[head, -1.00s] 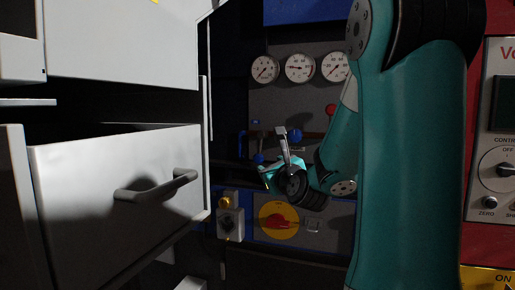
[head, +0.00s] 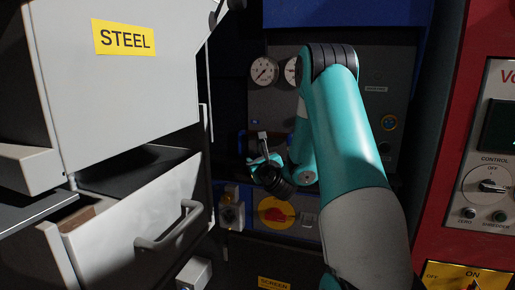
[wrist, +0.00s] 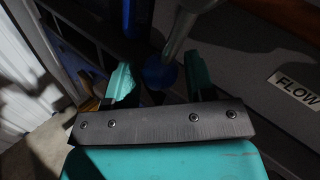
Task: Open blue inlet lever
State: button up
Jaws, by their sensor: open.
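A blue ball knob (wrist: 158,77) sits on a silver rod (wrist: 188,30) in the wrist view. My gripper (wrist: 160,76) is open, with one teal finger on each side of the knob. I cannot tell whether either finger touches it. In the head view my gripper (head: 262,160) is at the lower left of the grey panel, beside a metal lever (head: 263,140). The knob's blue is not clear there, as my gripper and wrist cover much of that spot.
Gauges (head: 264,71) are above on the panel, partly behind my arm. A yellow round plate with a red switch (head: 277,212) is below. A STEEL cabinet (head: 120,85) and a pulled-out drawer (head: 140,235) stand close on the left. A red control cabinet (head: 440,170) stands right.

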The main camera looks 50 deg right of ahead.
jog(key=shift+w+d, duration=0.3)
jog(key=shift+w, duration=0.25)
grip_shut()
jog(key=shift+f, duration=0.1)
